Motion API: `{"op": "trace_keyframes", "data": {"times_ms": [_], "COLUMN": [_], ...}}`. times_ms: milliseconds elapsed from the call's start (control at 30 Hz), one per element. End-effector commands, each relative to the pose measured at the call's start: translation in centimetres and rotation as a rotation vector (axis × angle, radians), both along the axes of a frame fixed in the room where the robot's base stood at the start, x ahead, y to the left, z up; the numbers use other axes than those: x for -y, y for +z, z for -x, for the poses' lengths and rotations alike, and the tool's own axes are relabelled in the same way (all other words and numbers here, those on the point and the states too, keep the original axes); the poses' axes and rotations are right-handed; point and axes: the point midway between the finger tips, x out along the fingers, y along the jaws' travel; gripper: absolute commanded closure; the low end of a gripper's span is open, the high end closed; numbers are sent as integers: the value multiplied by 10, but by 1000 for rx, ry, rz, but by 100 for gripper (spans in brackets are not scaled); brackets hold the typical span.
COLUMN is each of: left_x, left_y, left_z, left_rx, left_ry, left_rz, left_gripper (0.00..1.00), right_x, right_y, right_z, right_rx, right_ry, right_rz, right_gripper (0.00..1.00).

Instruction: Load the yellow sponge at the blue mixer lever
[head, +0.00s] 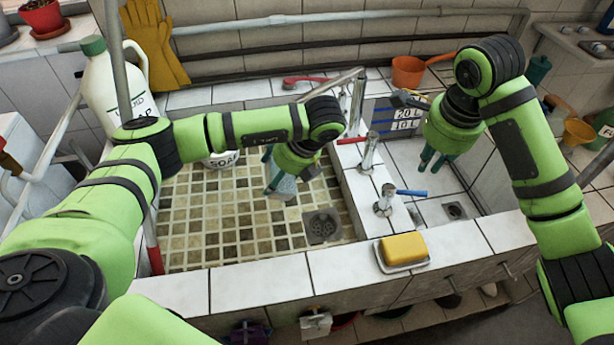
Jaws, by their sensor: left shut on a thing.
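The yellow sponge (403,246) lies on a small white dish (428,262) on the front tiled ledge. The blue mixer lever (411,193) sticks out to the right from a chrome tap (384,203) on the divider, just behind the sponge. My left gripper (278,190) is over the large tiled basin, shut on a pale grey-blue thing (285,186) that the fingers partly hide; I cannot tell what it is. My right gripper (432,162) points down over the small right basin, behind the blue lever. Its fingers look apart and empty, clear of the sponge.
A red-levered tap (368,153) stands farther back on the divider. A soap tub (222,160) is behind my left forearm. A white jug (112,90) stands at left, an orange pot (408,71) at the back. The front ledge left of the sponge is clear.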

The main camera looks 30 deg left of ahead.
Motion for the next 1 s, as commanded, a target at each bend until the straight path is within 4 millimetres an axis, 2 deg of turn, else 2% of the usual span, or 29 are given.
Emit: {"op": "trace_keyframes", "data": {"times_ms": [167,267,367,533,700,800,1000], "left_x": [0,0,0,0,0,0,0], "left_y": [0,0,0,0,0,0,0], "left_z": [0,0,0,0,0,0,0], "left_rx": [0,0,0,0,0,0,0], "left_ry": [0,0,0,0,0,0,0], "left_rz": [0,0,0,0,0,0,0], "left_gripper": [48,48,48,48,48,48,48], "right_x": [0,-2,-5,-14,-16,-13,6], "right_y": [-1,-8,-24,-65,-96,-107,-113], "right_z": [0,1,3,12,28,40,69], "right_rx": [1,7,33,132,269,355,539], "right_ry": [0,6,18,43,54,50,29], "right_rz": [-1,-12,-43,-138,-235,-279,-331], "right_gripper": [100,100,100,100,100,100,100]}}
